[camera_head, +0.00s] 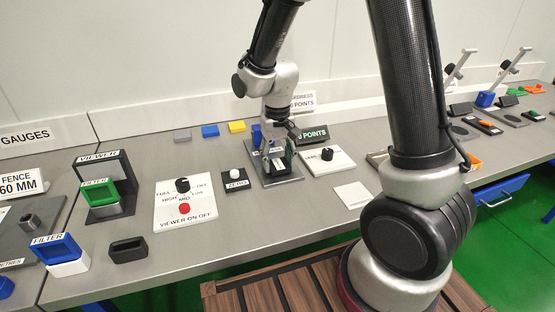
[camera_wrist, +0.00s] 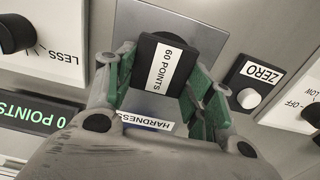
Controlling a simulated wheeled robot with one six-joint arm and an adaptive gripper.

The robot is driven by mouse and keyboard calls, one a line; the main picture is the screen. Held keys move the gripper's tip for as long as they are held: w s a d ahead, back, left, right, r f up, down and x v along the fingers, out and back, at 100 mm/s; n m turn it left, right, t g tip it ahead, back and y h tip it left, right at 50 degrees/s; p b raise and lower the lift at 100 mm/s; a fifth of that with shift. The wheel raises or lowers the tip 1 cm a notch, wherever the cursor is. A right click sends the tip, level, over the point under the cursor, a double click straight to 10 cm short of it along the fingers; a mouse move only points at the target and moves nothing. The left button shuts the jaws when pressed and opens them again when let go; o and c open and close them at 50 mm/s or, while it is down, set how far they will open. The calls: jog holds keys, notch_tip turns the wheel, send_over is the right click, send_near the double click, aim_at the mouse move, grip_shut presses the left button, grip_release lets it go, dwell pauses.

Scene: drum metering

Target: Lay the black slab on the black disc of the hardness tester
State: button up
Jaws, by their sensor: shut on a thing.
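The black slab (camera_wrist: 149,52) carries a white label reading 60 POINTS. It sits between the green-padded fingers of my gripper (camera_wrist: 160,75), which is shut on it. In the head view my gripper (camera_head: 277,152) is over the grey base plate (camera_head: 287,180) of the hardness tester, in front of its blue part (camera_head: 256,134). The plate also shows beyond the slab in the wrist view (camera_wrist: 140,17).
A display reading POINTS (camera_head: 313,134) and a dial panel (camera_head: 328,160) stand right of the tester. The ZERO button box (camera_head: 235,181) is close on its left. Grey, blue (camera_head: 210,131) and yellow (camera_head: 237,127) slabs lie behind. A white square (camera_head: 352,195) lies at front right.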

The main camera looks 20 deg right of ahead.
aim_at(277, 163)
jog(key=shift+f, duration=0.2)
jog(key=o, duration=1)
jog(key=shift+o, duration=0.2)
notch_tip(277, 163, up, 12)
jog(key=f, duration=0.1)
jog(key=s+d+r+t, duration=0.2)
jog(key=s+d+r, duration=0.3)
jog(key=s, duration=0.5)
jog(key=s+d+r+t, duration=0.2)
jog(key=s+d+r, duration=0.3)
jog(key=s+d, duration=0.4)
jog(key=shift+s+d+r, duration=0.3)
jog(key=shift+s+r, duration=0.05)
jog(key=shift+r, duration=0.05)
